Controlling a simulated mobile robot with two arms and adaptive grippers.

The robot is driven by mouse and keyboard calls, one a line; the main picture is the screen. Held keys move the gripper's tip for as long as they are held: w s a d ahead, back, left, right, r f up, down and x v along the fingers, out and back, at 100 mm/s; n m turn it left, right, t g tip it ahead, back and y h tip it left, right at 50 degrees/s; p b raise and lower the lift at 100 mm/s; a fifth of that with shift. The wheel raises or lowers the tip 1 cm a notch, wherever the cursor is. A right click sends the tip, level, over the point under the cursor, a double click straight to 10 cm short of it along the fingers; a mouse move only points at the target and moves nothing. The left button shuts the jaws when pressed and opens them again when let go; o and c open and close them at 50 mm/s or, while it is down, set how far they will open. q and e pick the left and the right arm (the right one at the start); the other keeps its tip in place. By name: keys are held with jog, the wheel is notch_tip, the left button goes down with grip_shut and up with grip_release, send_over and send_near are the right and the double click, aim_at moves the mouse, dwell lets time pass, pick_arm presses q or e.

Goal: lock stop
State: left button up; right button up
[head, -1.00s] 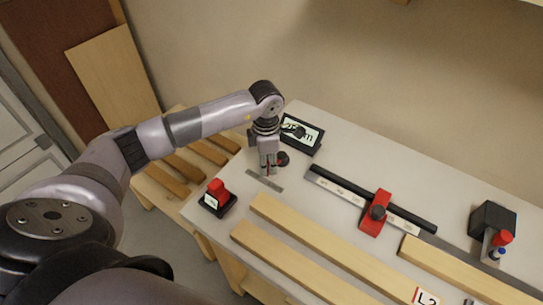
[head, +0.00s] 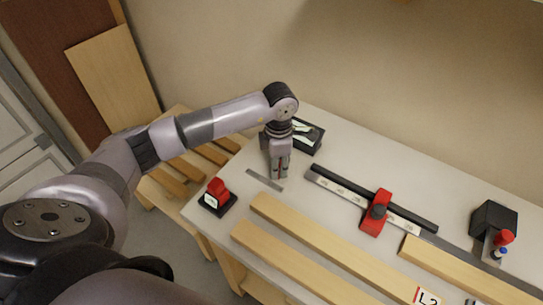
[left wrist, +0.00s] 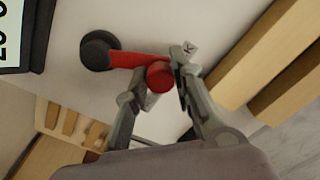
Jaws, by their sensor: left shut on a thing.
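My left gripper (head: 280,172) points down over the left part of the bench. In the left wrist view its fingers (left wrist: 165,85) are shut on the round red end of a red lever (left wrist: 128,60). The lever runs left to a round black hub (left wrist: 100,50) on the bench top. A red stop (head: 376,213) with a black knob sits across a scaled rail (head: 335,190) to the right. My right gripper is not in view.
A black display (head: 306,136) stands behind my gripper. A red switch on a black base (head: 217,197) is at the front left, near a thin metal strip (head: 265,180). Wooden boards (head: 330,245) lie in front. A black box (head: 493,220) with red and blue knobs is at right.

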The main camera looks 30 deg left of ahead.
pick_arm(q)
jog(key=shift+w+d, duration=0.15)
jog(key=shift+d, duration=0.25)
jog(key=shift+w+d+b, duration=0.2)
jog(key=shift+d+b, duration=0.1)
dwell(0.4)
jog(key=o, duration=0.8)
jog(key=shift+c, duration=0.2)
jog(key=shift+r, duration=0.1)
notch_tip(320, 180, up, 9)
jog(key=p, duration=0.4)
jog(key=shift+p, duration=0.35)
jog(key=shift+s+f, duration=0.1)
jog(key=shift+f, duration=0.1)
